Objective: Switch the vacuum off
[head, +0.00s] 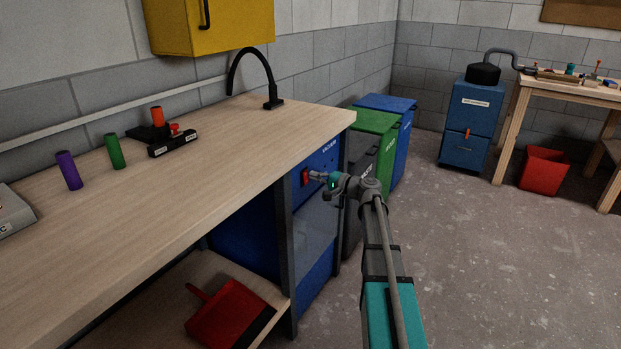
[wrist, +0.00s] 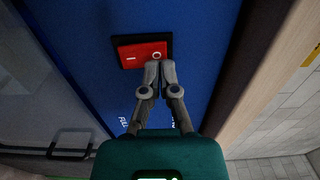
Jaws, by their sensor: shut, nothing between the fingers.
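The vacuum is a blue unit (head: 319,228) under the end of the workbench, with a label along its top edge. Its red rocker switch (head: 305,177) is on the blue front panel. In the wrist view the red switch (wrist: 143,54) sits in a black frame, with a line mark on its left and a circle mark on its right. My gripper (head: 313,176) is shut and empty. Its fingertips (wrist: 158,64) are at the circle side of the switch, touching it or very close; I cannot tell which. They cover the lower edge of that side.
The wooden workbench (head: 200,170) overhangs the vacuum. A red dustpan (head: 230,312) lies on the lower shelf. Green (head: 376,122) and blue (head: 400,105) bins stand beyond the vacuum. A blue machine (head: 469,125) and red bucket (head: 543,168) are farther back. Open floor lies to the right.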

